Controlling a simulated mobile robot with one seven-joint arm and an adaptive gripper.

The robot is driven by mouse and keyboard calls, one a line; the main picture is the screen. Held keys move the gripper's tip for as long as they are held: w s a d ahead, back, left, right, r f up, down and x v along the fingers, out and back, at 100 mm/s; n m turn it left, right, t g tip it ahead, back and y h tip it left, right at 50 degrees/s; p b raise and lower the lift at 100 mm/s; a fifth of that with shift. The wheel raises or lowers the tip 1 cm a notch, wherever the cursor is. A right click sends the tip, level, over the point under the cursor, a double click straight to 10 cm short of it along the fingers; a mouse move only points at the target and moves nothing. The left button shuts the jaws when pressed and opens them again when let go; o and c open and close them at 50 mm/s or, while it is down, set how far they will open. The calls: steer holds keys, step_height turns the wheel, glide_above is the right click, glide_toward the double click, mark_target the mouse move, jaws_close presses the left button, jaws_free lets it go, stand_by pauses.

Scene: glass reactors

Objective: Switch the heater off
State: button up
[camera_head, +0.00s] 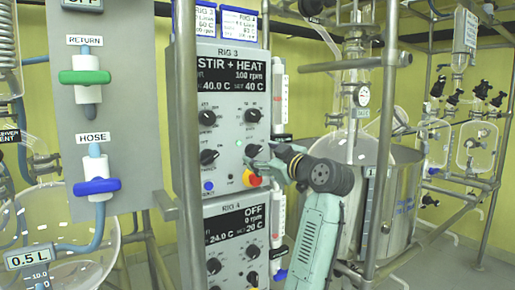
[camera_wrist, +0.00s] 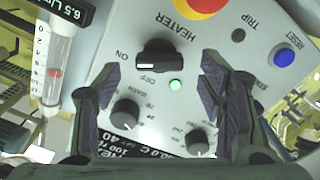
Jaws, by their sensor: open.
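The Rig 3 panel (camera_head: 232,88) reads STIR + HEAT, 100 rpm, 40.0 C, set 40 C. In the wrist view, where the panel appears turned, the black heater knob (camera_wrist: 155,58) lies between my fingertips. Its bar lies crosswise, with its light mark towards ON at the left; OFF is printed below it. A green lamp (camera_wrist: 176,85) glows beside it; the lamp also shows in the head view (camera_head: 240,142). My gripper (camera_wrist: 157,68) is open around the knob, with a gap on both sides. In the head view my gripper (camera_head: 262,160) is at the panel's lower right and partly hides the knob.
A red emergency button (camera_head: 252,179) sits just below my gripper. A blue reset button (camera_wrist: 284,58) and several other knobs share the panel. The Rig 4 panel (camera_head: 236,225) reads OFF below. A metal post (camera_head: 386,130) and a steel vessel (camera_head: 400,195) stand right.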

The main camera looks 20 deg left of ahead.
mark_target(257, 153)
steer(key=shift+p+x, duration=0.3)
steer(key=shift+x, duration=1.25)
steer(key=shift+c, duration=0.2)
steer(key=c, duration=1.1)
steer(key=shift+d+f+n+b, duration=0.1)
steer(key=shift+n+b, duration=0.2)
steer(key=shift+n, duration=0.1)
steer(key=shift+n+b, duration=0.4)
steer(key=shift+n, duration=0.2)
steer(key=n+b, duration=0.1)
steer(key=n, duration=0.2)
steer(key=shift+n, duration=0.3)
steer(key=n+b, duration=0.1)
steer(key=n, duration=0.5)
steer(key=shift+n, duration=0.3)
